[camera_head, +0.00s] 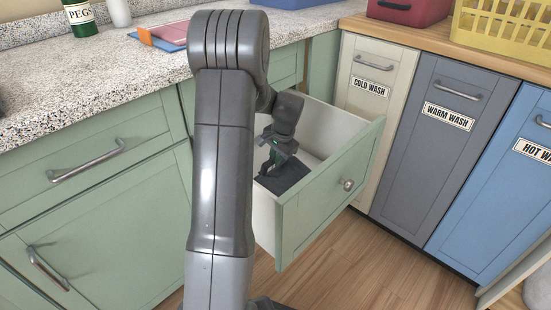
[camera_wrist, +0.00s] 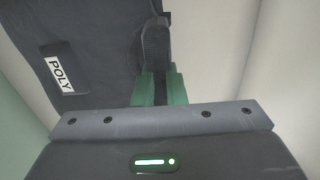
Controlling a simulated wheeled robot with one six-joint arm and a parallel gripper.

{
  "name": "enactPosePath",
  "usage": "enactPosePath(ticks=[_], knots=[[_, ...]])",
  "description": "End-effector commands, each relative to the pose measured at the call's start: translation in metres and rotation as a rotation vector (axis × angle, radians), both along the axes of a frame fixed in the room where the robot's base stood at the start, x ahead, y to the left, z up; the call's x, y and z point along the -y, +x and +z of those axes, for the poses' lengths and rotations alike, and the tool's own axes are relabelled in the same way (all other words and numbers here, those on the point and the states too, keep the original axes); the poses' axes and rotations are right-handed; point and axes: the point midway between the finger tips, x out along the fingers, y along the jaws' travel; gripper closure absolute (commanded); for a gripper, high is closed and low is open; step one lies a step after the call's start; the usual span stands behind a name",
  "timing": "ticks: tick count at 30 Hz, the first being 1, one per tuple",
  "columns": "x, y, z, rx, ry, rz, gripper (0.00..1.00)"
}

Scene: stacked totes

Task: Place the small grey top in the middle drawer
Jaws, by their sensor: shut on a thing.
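The small grey top (camera_head: 288,178) is dark grey and lies low inside the open green drawer (camera_head: 335,195). In the wrist view the grey top (camera_wrist: 95,45) carries a white label reading POLY. My gripper (camera_head: 270,165) reaches down into the drawer and is shut on the top. In the wrist view its green fingers (camera_wrist: 157,88) pinch a dark fold of the cloth. I cannot tell whether all of the cloth rests on the drawer floor. My arm hides the left part of the drawer.
Cream, grey and blue laundry fronts (camera_head: 422,150) stand at the right. Above is a speckled counter (camera_head: 90,75) with a green PEG bottle (camera_head: 80,18). The wooden floor (camera_head: 370,260) is clear.

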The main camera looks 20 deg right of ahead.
Motion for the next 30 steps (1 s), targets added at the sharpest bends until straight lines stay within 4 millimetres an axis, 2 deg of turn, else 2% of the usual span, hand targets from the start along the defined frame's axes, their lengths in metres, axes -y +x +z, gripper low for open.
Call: enactPosePath(ticks=[2,3,6,14,17,20,30], knots=[[0.000,0.000,-0.003,0.000,0.000,0.000,1.00],[0.000,0.000,-0.003,0.000,0.000,0.000,0.83],[0.000,0.000,-0.002,0.000,0.001,0.000,0.67],[0.000,0.000,-0.002,0.000,0.000,0.000,0.67],[0.000,-0.001,0.005,0.000,0.000,0.000,0.67],[0.002,-0.004,0.020,0.001,-0.001,0.000,0.67],[0.009,-0.020,0.090,0.001,0.000,-0.001,0.67]])
